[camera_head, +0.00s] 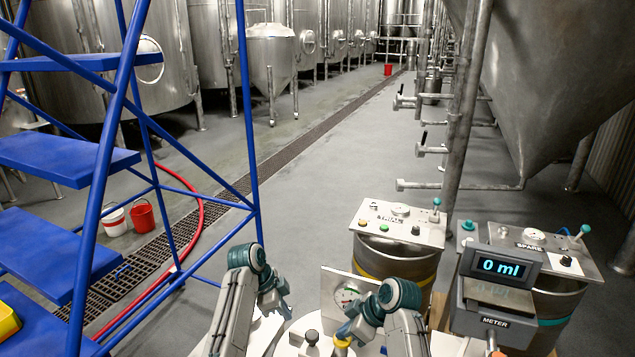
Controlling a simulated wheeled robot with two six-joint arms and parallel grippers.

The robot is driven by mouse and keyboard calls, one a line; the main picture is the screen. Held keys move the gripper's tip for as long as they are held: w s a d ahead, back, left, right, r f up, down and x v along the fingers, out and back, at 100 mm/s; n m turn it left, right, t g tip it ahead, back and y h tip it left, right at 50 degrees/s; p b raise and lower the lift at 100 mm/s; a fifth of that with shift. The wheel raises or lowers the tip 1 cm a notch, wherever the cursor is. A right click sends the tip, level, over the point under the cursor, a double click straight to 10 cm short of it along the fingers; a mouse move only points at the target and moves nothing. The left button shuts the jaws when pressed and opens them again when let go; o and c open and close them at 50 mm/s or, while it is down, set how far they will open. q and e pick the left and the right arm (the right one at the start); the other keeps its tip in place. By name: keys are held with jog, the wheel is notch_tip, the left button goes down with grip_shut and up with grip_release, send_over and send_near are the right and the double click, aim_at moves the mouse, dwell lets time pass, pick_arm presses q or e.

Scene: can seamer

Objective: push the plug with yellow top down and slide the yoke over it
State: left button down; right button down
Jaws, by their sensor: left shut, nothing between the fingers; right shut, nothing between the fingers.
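A plug with a yellow top (343,342) shows at the bottom edge of the head view, on a pale machine top. My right gripper (342,333) is shut, with its tips down at the yellow top; I cannot tell whether they touch it. The plug's lower part is hidden or out of frame. My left gripper (286,311) is shut and empty, pointing down to the left of the plug, over the machine's left side. I cannot make out the yoke for certain.
A gauge panel (338,283) rises behind my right gripper. A TRIAL drum (396,262), a SPARE drum (562,300) and a meter reading 0 ml (501,267) stand to the right. Blue stairs (107,170) are at left.

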jog(key=shift+f, duration=0.1)
pick_arm(q)
jog(key=shift+r, duration=0.35)
